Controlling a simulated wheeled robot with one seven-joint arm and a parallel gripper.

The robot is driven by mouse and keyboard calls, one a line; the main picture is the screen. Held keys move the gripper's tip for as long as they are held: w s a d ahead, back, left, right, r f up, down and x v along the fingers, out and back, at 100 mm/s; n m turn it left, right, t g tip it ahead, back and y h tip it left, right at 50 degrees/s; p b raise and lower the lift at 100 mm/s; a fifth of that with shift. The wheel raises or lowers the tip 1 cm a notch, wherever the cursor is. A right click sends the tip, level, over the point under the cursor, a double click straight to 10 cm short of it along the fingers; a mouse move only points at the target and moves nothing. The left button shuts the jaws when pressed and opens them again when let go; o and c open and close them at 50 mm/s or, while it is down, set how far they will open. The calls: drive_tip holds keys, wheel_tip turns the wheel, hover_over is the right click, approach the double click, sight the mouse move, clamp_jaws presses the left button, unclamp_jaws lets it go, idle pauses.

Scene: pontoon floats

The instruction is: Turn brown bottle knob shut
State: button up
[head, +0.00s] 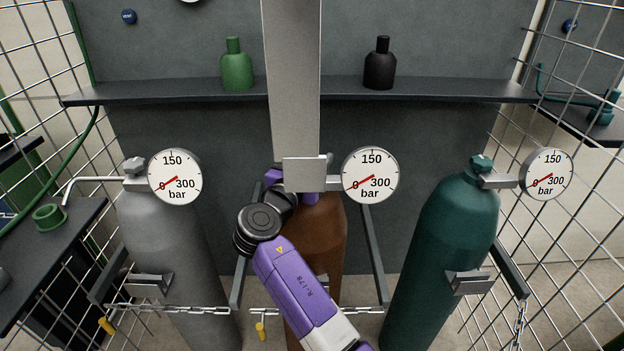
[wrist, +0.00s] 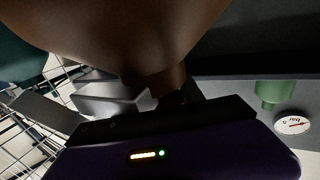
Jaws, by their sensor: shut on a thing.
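The brown bottle (head: 322,235) stands upright in the middle of the head view, partly behind my purple arm. Its round gauge (head: 370,174) sits to the right of its top, the red needle by the 0. In the wrist view the brown bottle's shoulder and neck (wrist: 168,78) fill the upper part. My gripper (wrist: 182,97) is at the neck end, shut on what its place suggests is the knob. The knob itself is hidden in both views, so its turn cannot be seen. In the head view purple gripper parts show beside the bottle top.
A grey bottle (head: 168,240) stands left and a teal bottle (head: 445,250) right, each with a gauge. A pale grey upright (head: 293,80) hangs down before the brown bottle's top. A shelf (head: 310,92) behind bears a green bottle (head: 236,66) and a black bottle (head: 380,66).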

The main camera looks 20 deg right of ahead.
drive_tip(key=m+g+h+b, duration=0.1)
drive_tip(key=b, duration=0.2)
drive_tip(key=m+g+h+b, duration=0.1)
drive_tip(key=g+b, duration=0.1)
drive_tip(key=b, duration=0.1)
drive_tip(key=m+g+h+b, duration=0.1)
drive_tip(key=b, duration=0.2)
drive_tip(key=shift+s+d+f+m+h, duration=0.25)
drive_tip(key=shift+s+f+m+h, duration=0.05)
drive_tip(key=shift+s+f+m, duration=0.1)
drive_tip(key=g+b, duration=0.1)
drive_tip(key=m+g+h+b, duration=0.1)
drive_tip(key=b, duration=0.1)
drive_tip(key=m+g+b, duration=0.1)
drive_tip(key=g+b, duration=0.1)
drive_tip(key=shift+s+d+r+h, duration=0.2)
drive_tip(key=shift+s+r+h, duration=0.05)
drive_tip(key=shift+s+h, duration=0.05)
drive_tip(key=shift+r+m+g+b, duration=0.1)
drive_tip(key=shift+m+g+b, duration=0.2)
drive_tip(key=shift+b, duration=0.05)
drive_tip(key=o, duration=1.4)
drive_tip(key=shift+p+v, duration=0.35)
drive_tip(key=shift+v, duration=3.55)
